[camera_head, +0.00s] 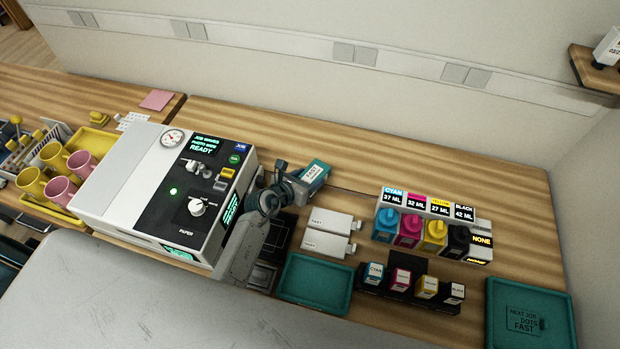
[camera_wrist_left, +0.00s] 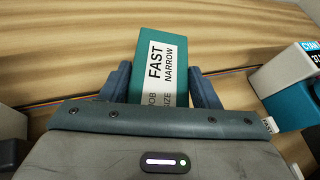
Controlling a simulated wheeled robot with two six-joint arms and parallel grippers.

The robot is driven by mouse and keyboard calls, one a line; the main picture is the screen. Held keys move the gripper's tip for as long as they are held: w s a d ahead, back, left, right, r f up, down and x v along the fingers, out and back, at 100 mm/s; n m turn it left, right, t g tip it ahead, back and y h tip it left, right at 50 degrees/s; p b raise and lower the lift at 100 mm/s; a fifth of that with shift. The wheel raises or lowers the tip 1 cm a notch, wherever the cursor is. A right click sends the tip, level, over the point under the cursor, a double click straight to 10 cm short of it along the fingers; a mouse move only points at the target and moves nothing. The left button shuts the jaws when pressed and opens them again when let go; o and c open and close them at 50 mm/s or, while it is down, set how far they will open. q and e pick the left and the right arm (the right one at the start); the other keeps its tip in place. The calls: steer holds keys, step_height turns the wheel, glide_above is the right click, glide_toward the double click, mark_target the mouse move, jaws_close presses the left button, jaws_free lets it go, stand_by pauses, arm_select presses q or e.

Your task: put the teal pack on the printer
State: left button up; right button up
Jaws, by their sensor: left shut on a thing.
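The teal pack (camera_head: 314,173) has a white label reading "FAST". In the left wrist view the teal pack (camera_wrist_left: 161,68) sits between the two fingers, its label reading "FAST NARROW". My left gripper (camera_head: 297,182) is shut on the pack and holds it to the right of the printer, over the wooden counter. The same gripper (camera_wrist_left: 160,88) fills the lower part of the wrist view. The printer (camera_head: 140,190) is a white box with a black control panel whose screen reads "READY". My left forearm hides part of the printer's right side. My right gripper is not in view.
Two white packs (camera_head: 330,233) lie below the held pack. A teal tray (camera_head: 316,284) and another teal tray (camera_head: 530,315) are at the front. An ink station (camera_head: 430,228) with coloured bottles stands right. Mugs (camera_head: 62,190) stand left of the printer. The counter's back strip is clear.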

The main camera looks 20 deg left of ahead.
mark_target(310, 182)
arm_select(q)
steer(key=shift+w+d, duration=0.1)
steer(key=shift+w, duration=0.6)
steer(key=shift+f, duration=1.8)
steer(key=shift+f, duration=0.1)
steer(key=o, duration=1.5)
steer(key=shift+o, duration=0.2)
